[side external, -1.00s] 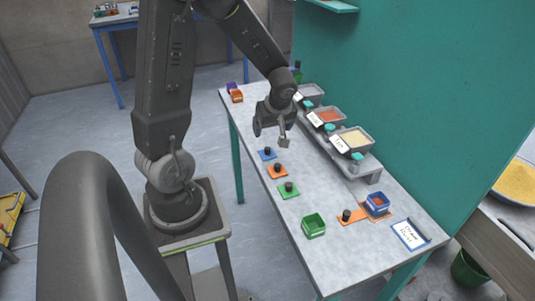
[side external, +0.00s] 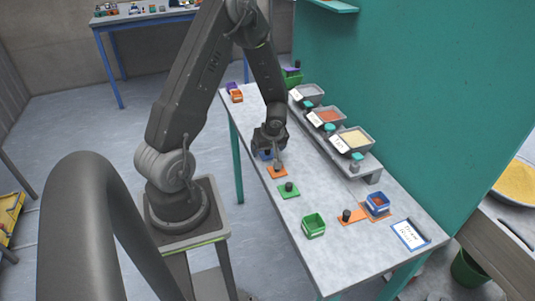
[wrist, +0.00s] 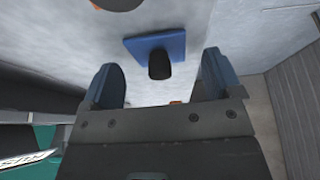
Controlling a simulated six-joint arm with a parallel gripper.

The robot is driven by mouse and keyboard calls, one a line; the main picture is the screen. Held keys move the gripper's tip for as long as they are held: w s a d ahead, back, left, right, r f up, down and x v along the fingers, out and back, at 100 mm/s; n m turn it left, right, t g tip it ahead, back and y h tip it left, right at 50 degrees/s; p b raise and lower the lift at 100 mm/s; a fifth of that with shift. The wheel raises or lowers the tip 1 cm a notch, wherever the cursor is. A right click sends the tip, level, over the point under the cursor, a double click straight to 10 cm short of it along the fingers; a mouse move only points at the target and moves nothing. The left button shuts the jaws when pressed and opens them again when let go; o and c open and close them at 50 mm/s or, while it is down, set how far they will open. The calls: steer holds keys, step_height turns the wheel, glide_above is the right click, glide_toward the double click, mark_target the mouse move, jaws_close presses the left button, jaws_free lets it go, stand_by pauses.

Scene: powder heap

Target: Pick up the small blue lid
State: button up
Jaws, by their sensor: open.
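The small blue lid (wrist: 143,43) is a flat blue square with a black knob (wrist: 159,65), lying on the table. In the wrist view it sits just beyond and between the two blue-grey fingers of my gripper (wrist: 162,80), which are open and empty. In the side view the lid (side external: 265,155) is mostly hidden behind my gripper (side external: 270,158), which is low over it. I cannot tell whether the fingers touch the table.
An orange lid (side external: 277,171) and a green lid (side external: 288,190) lie close by. A green box (side external: 313,226), another orange lid (side external: 352,217) and a blue box (side external: 377,203) stand toward the front. A rack with trays (side external: 353,140) lines the teal wall.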

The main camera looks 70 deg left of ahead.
steer(key=shift+a+f, duration=0.1)
steer(key=shift+f, duration=0.25)
steer(key=shift+c, duration=0.2)
steer(key=c, duration=1)
steer(key=shift+o, duration=0.2)
steer(key=shift+r, duration=0.15)
